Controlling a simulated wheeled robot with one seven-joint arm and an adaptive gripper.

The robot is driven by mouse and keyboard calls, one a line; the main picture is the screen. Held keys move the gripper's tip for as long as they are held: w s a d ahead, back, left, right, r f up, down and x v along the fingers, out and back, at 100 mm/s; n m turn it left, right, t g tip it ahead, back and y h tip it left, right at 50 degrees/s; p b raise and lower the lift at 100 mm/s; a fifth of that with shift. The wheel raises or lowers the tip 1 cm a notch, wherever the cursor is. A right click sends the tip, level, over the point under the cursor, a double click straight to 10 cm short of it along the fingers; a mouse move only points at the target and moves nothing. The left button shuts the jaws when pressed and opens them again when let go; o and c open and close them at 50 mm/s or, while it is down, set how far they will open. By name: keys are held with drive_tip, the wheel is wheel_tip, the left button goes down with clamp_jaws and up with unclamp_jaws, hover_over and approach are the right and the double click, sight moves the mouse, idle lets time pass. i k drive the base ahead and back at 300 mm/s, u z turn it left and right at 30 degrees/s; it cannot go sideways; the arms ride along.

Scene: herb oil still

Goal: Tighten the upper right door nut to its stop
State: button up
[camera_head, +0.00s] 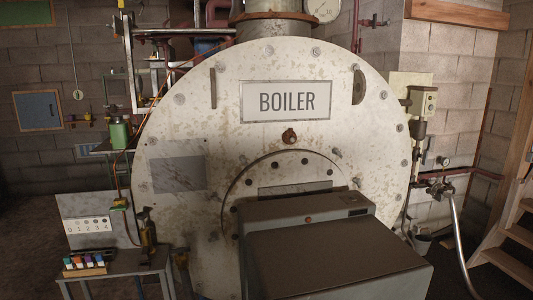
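The boiler (200,110) is a large round pale metal front with worn paint and a BOILER sign. Low on its middle is an arched door (240,187), its lower part hidden behind a grey box. A small dark fitting, which looks like the upper right door nut (337,153), sits at the arch's upper right edge. How far it is screwed in is too small to tell. Several small dark bolts dot the door face. A rusty brown knob (289,136) sits just above the arch. My gripper is not in view.
The grey box (305,210) and a wider grey block (340,260) fill the space before the door; I cannot tell whether they are mine. A small bench (120,266) stands at lower left. A hose (458,235), pipes and wooden steps (505,262) are at right.

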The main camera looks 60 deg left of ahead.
sight(337, 152)
drive_tip(key=u, duration=1.7)
